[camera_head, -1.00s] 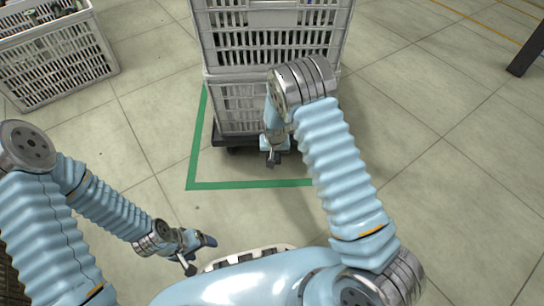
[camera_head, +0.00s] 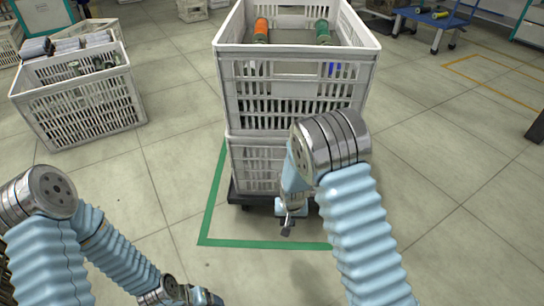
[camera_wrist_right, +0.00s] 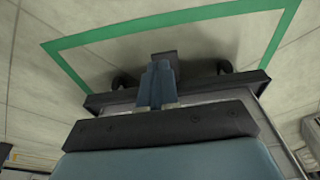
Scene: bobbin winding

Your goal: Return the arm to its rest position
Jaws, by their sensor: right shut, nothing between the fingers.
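My right arm comes up from the bottom in the head view, bends at a metal elbow joint and hangs down in front of the stacked crates. Its gripper (camera_head: 287,226) points down, shut and empty, in front of the lower crate and dolly. In the right wrist view the gripper (camera_wrist_right: 164,58) shows closed fingers above the floor. My left arm is at the left edge of the head view. Its gripper (camera_head: 200,298) is cut off by the bottom edge, so its fingers cannot be judged.
A white crate (camera_head: 290,95) with orange and green bobbins stands on a lower crate (camera_head: 252,165) on a black dolly (camera_head: 250,199). Green floor tape (camera_head: 230,242) frames it. Another filled crate (camera_head: 85,108) stands at left.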

